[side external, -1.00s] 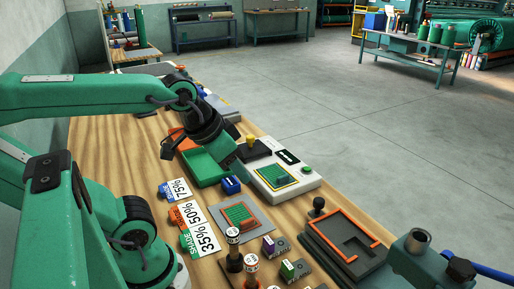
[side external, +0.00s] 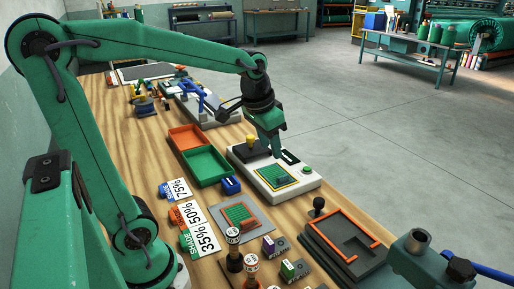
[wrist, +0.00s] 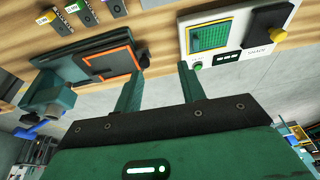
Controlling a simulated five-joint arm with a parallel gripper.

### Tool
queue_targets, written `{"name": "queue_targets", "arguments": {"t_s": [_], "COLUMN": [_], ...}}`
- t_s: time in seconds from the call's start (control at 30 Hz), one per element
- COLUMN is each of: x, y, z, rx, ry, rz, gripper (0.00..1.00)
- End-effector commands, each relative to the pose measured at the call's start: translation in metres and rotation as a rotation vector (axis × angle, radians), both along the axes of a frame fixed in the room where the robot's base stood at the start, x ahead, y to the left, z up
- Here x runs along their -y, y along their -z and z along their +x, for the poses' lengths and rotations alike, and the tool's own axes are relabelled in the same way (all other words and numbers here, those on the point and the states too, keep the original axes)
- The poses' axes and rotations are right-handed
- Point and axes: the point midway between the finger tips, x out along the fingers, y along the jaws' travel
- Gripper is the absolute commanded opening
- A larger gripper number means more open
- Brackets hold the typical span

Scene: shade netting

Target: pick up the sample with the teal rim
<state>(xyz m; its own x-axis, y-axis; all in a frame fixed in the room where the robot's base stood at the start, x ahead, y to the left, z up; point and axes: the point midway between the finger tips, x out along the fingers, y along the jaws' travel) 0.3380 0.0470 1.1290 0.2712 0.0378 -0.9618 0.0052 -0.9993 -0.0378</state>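A square green mesh sample (side external: 278,178) lies on the white shade tester (side external: 306,184), inside a yellow border; its own rim looks teal-green, but is too small to be sure. The wrist view shows this sample (wrist: 209,37) at upper right. Another green sample (side external: 240,214) with an orange-red edge lies on a grey plate (side external: 263,227) nearer the camera. My gripper (side external: 279,154) is above the tester's far side, empty. In the wrist view my gripper (wrist: 160,71) has its fingers wide apart, with table edge and floor between them; the sample is beyond the right finger.
An orange tray (side external: 187,138) and a green tray (side external: 205,165) stand left of the tester. A dark fixture with an orange frame (side external: 345,238) is at front right. Shade cards (side external: 202,230) and small blocks line the near side.

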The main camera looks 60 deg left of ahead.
Motion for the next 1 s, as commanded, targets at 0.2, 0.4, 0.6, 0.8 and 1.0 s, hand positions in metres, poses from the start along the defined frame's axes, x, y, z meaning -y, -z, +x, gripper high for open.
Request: {"name": "queue_targets", "arguments": {"t_s": [0.2,0.4,0.6,0.8,1.0], "x": [-0.022,-0.043,-0.066,-0.089,-0.103], "y": [0.018,0.039,0.068,0.099,0.119], "z": [0.036,0.066,0.092,0.113,0.123], "rx": [-0.069,-0.128,-0.186,-0.239,-0.269], "ry": [-0.005,-0.004,-0.003,-0.003,0.000], "rz": [-0.001,-0.006,-0.015,-0.028,-0.036], "gripper": [0.40,0.40,0.40,0.40,0.40]}}
